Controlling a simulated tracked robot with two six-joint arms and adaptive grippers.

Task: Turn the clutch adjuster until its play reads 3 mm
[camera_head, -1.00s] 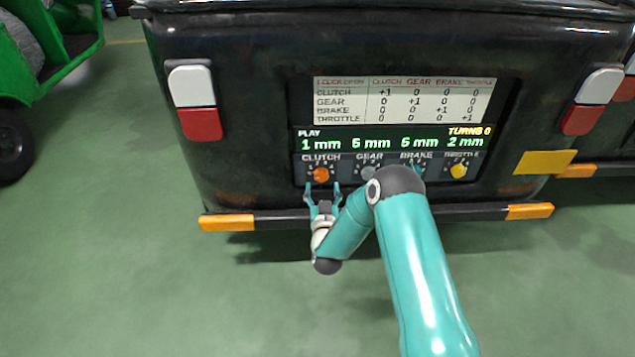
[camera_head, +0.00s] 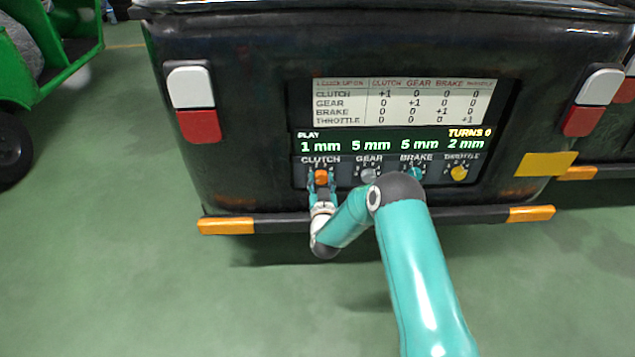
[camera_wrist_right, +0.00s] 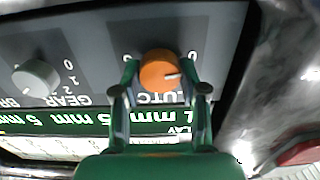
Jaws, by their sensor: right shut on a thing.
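The orange clutch adjuster (camera_head: 321,176) sits at the left end of the knob row on the rickshaw's rear panel. The play display (camera_head: 390,144) reads 1 mm for clutch, 5 mm for gear, 5 mm for brake and 2 mm for throttle, with turns 0. My right gripper (camera_head: 321,181) is at the clutch adjuster, shut on it. In the right wrist view the fingers lie on both sides of the orange knob (camera_wrist_right: 160,69), which has a pale pointer mark. My left gripper is not in view.
The grey gear knob (camera_head: 368,176), teal brake knob (camera_head: 415,173) and yellow throttle knob (camera_head: 459,173) stand to the right in the same row. A chart (camera_head: 403,101) is above the display. A black bumper bar (camera_head: 400,219) with orange ends runs below.

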